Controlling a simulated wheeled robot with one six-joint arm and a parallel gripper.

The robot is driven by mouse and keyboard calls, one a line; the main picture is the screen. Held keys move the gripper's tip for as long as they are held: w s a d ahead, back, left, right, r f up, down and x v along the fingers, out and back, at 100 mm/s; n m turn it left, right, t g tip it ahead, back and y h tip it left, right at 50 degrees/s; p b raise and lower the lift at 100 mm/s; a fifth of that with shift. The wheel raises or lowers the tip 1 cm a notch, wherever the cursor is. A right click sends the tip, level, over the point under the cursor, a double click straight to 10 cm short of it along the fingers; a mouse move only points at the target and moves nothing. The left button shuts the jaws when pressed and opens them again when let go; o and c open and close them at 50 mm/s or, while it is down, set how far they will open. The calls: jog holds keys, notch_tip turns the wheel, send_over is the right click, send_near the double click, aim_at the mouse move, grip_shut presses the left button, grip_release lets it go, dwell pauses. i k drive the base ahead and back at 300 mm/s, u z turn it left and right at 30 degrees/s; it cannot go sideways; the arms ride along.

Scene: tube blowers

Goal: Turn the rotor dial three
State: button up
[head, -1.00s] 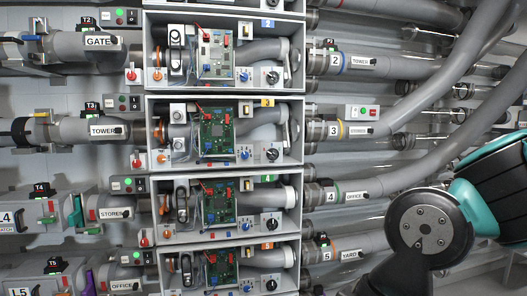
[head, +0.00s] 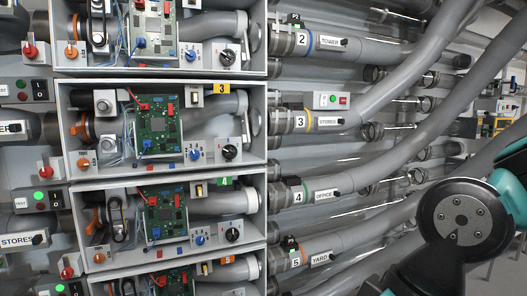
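The open grey box marked with a yellow 3 (head: 222,89) is at centre left in the head view. On its lower right face are a blue dial (head: 193,154) and a larger black dial (head: 229,151). An orange dial (head: 83,163) is on its lower left. No readable label tells which of them is the rotor dial. A green circuit board (head: 155,128) stands inside the box. My gripper is not in view; only dark and teal links of my arm show at the lower right, well apart from the box.
Similar boxes stand above and below, with matching blue dials (head: 197,240) and black dials (head: 232,235) in box four. A small button panel (head: 327,100) sits above that tube.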

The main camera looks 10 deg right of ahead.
aim_at(229, 153)
jog(key=z, duration=0.05)
jog(key=i, duration=1)
